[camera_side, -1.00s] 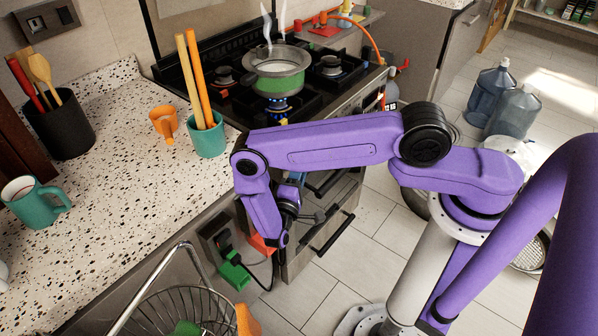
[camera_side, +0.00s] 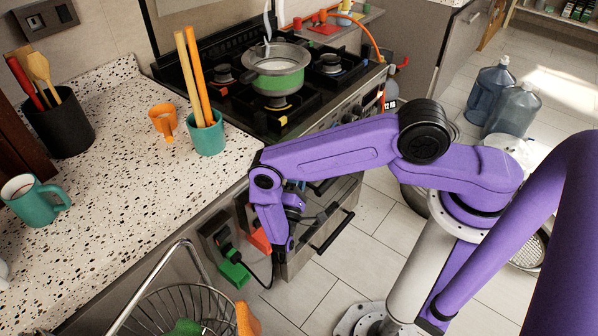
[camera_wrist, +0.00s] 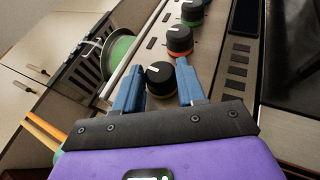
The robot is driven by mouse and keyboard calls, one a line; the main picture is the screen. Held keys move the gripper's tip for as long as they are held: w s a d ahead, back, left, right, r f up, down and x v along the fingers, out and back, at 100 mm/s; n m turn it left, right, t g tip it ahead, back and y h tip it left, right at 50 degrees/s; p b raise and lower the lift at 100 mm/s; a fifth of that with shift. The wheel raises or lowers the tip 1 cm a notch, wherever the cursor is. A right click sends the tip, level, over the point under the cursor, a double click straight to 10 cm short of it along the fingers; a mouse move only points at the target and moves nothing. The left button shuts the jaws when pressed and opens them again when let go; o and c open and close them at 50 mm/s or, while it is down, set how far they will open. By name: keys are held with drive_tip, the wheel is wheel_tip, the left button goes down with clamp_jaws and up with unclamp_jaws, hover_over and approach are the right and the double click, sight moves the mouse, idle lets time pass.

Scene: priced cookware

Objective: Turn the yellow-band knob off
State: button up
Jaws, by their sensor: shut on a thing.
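The knob with the yellowish band (camera_wrist: 160,80) is black with a white mark on top. It sits on the stove front, nearest my gripper (camera_wrist: 159,70) in the wrist view. The blue fingers stand on either side of it and are shut on it. In the side view my purple arm hides the knob and most of the gripper. The green and steel pot (camera_side: 276,78) stands on the front burner above a yellow marker (camera_side: 283,120). No flame shows under it.
An orange-banded knob (camera_wrist: 179,42) and a green-banded knob (camera_wrist: 192,13) sit close beyond the held one.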

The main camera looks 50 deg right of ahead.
drive_tip(key=shift+w, duration=0.15)
drive_tip(key=o, duration=0.8)
drive_tip(key=shift+r, duration=0.1)
drive_tip(key=shift+r, duration=0.55)
drive_tip(key=o, duration=0.5)
drive_tip(key=r, duration=0.3)
drive_tip(key=shift+s, duration=0.35)
drive_tip(key=shift+c, duration=0.2)
drive_tip(key=s+r, duration=0.4)
drive_tip(key=r, duration=0.1)
drive_tip(key=shift+s, duration=0.3)
drive_tip(key=c, duration=0.5)
drive_tip(key=s+r, duration=0.1)
drive_tip(key=s, duration=0.2)
drive_tip(key=s+r, duration=0.1)
drive_tip(key=s, duration=0.2)
drive_tip(key=s+r, duration=0.1)
drive_tip(key=s, duration=0.1)
drive_tip(key=shift+s+r, duration=0.4)
